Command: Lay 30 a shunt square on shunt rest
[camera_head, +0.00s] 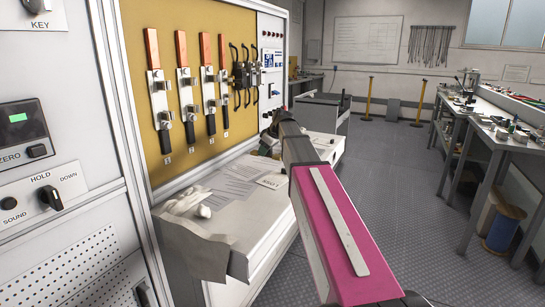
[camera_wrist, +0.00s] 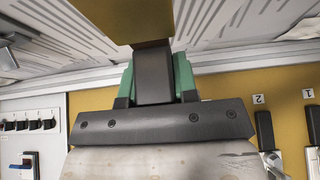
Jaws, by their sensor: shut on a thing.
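My gripper (camera_wrist: 154,84) shows in the wrist view with green finger pads. It is shut on a dark grey block with a brass-coloured end piece, which looks like the 30 A shunt (camera_wrist: 122,15); no marking on it is readable. The brass part reaches up to the top of the picture. In the head view my arm hides most of the gripper, and its dark end is near the back of the white bench. I cannot make out the shunt rest in either view, nor tell whether the shunt touches anything.
The workbench (camera_head: 488,122) at right is cluttered. The floor between is clear.

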